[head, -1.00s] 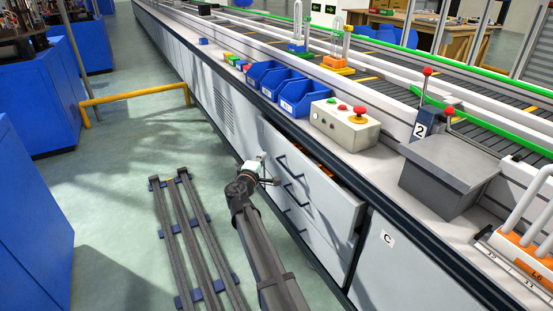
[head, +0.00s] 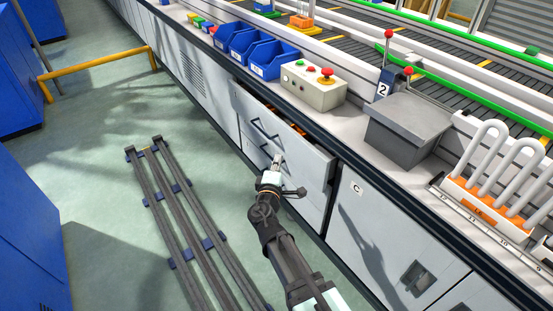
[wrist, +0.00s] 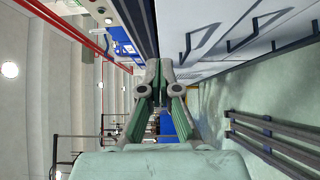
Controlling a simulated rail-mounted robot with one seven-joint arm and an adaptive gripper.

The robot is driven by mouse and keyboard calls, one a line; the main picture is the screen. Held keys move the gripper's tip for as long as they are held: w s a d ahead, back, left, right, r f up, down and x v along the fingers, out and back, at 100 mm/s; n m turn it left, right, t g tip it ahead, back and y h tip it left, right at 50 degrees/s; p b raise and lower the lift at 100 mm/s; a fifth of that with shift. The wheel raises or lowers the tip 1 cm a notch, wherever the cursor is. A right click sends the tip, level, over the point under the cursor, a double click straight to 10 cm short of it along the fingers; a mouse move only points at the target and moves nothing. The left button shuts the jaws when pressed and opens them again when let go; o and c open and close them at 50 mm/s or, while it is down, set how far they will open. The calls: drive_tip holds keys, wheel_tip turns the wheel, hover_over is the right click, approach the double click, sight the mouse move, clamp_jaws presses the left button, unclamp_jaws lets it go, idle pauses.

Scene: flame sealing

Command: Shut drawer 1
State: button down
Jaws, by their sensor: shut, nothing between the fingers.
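The drawer unit under the bench has its top drawer (head: 247,106) pulled out. Its pale front stands proud of the cabinet, and orange contents show in the gap behind it. No number can be read on it; it appears to be drawer 1. A dark angular handle (head: 264,127) is on its front. My gripper (head: 279,158) is shut and empty, in front of the drawer fronts near a lower handle. I cannot tell whether it touches. In the wrist view the fingertips (wrist: 159,68) are together, with the drawer fronts and dark handles (wrist: 203,38) to their right.
The bench above holds blue bins (head: 268,58), a control box (head: 314,87) with a red button and a grey box (head: 410,122). Cabinet door C (head: 358,215) is to the right. Dark floor rails (head: 180,205) lie to the left, with open floor between.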

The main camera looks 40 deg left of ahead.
approach(292, 134)
drive_tip(key=w+a, duration=0.2)
drive_tip(key=a, duration=0.2)
drive_tip(key=shift+w+d, duration=0.25)
drive_tip(key=shift+w, duration=0.35)
drive_tip(key=shift+w+d, duration=0.25)
drive_tip(key=shift+w, duration=0.3)
drive_tip(key=shift+w+d, duration=0.25)
drive_tip(key=shift+w, duration=0.35)
drive_tip(key=shift+f+b, duration=0.1)
drive_tip(key=shift+b, duration=0.2)
